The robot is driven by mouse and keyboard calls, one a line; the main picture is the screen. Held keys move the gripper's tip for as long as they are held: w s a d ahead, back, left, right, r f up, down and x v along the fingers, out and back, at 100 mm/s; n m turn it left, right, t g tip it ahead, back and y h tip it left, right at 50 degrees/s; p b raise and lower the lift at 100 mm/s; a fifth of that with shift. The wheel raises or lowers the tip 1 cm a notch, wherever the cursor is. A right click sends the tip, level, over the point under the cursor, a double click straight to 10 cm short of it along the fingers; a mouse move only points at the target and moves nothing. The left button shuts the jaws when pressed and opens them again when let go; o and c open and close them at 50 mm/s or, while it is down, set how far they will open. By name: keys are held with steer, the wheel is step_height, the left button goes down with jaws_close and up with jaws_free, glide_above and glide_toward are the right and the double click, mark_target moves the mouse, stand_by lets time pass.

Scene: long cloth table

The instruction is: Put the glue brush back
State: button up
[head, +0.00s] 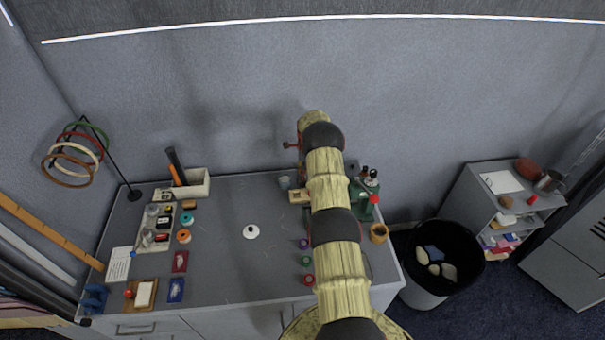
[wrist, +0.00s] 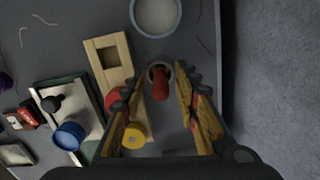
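In the wrist view a red-handled piece (wrist: 160,84), which may be the glue brush, shows end-on between my fingers. A small grey ring, like a cup's rim (wrist: 152,67), shows around its far end; I cannot tell whether it stands inside. My gripper (wrist: 161,79) has its fingers apart, one on each side of the red piece, with gaps seen beside it. In the head view my arm hides this spot. A pale wooden block with a square hole (wrist: 96,47) lies beside it; it also shows in the head view (head: 297,197).
A round pale dish (wrist: 158,14) and a yellow-topped cylinder (wrist: 133,136) are close to my fingers. A green device (head: 360,197) and a brown cup (head: 378,233) stand right of my arm. A black bin (head: 442,240) is beyond the table. The table's middle is mostly clear.

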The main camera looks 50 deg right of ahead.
steer(key=shift+r, duration=0.15)
steer(key=r, duration=1.2)
steer(key=shift+s+d, duration=0.25)
steer(key=shift+s, duration=0.05)
steer(key=s+a+r+n+t+h, duration=0.2)
steer(key=a+r+n, duration=1)
steer(key=a+r, duration=1.9)
steer(key=s+a+r+n+t, duration=0.1)
steer(key=s+a+r+n, duration=0.3)
steer(key=s+a, duration=0.3)
steer(key=s+a+r+n+t, duration=0.1)
steer(key=s+a+r+n, duration=0.3)
steer(key=s+a, duration=0.35)
steer(key=s+a+f+n, duration=0.2)
steer(key=s+a+n, duration=0.1)
steer(key=s, duration=0.5)
steer(key=s+a+f+n+t+y, duration=0.1)
steer(key=s+a+n, duration=0.3)
steer(key=s, duration=0.4)
steer(key=shift+a+f+n, duration=0.3)
steer(key=shift+a+f, duration=0.1)
steer(key=shift+f, duration=0.1)
